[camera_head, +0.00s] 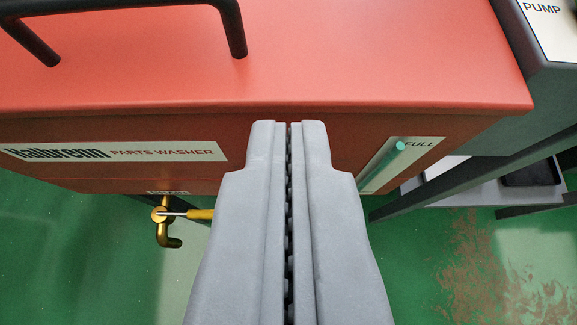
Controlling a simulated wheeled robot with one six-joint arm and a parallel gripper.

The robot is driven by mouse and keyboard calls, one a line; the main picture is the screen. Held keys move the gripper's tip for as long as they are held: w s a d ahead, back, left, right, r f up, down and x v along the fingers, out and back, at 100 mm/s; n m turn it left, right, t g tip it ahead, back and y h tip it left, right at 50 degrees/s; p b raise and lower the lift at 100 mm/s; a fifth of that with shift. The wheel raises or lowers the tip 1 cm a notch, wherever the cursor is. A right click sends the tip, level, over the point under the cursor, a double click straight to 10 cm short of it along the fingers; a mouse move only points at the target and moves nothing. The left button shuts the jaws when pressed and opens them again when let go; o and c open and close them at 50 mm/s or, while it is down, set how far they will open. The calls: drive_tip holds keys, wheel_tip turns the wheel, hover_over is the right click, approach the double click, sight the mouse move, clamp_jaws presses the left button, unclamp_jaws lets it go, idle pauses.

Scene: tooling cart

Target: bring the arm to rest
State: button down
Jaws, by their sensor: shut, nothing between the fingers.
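My gripper (289,128) reaches up from the bottom middle of the view. Its two grey fingers are shut, side by side with only a thin dark seam between them, and hold nothing. In the picture the fingertips overlap the front face of a red parts washer (300,75). I cannot tell how far the tips are from that face. The rest of my arm is out of view.
A black handle (235,30) stands on the washer's lid. A brass tap (164,225) with a yellow lever (200,214) sticks out below its front, left of my gripper. A level gauge (393,160) is at right. A dark stand (480,175) is farther right. Green floor lies below.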

drive_tip(key=shift+s+f, duration=0.3)
drive_tip(key=shift+s, duration=0.5)
drive_tip(key=shift+s+f, duration=0.25)
drive_tip(key=shift+s, duration=0.5)
drive_tip(key=s+a+r+t, duration=0.1)
drive_tip(key=a+r+t, duration=0.1)
drive_tip(key=r, duration=0.7)
drive_tip(key=s+a+r+t, duration=0.2)
drive_tip(key=a+r+t, duration=0.1)
drive_tip(key=r, duration=0.6)
drive_tip(key=shift+a+r+t, duration=0.25)
drive_tip(key=shift+a+t, duration=0.05)
drive_tip(key=shift+a, duration=0.45)
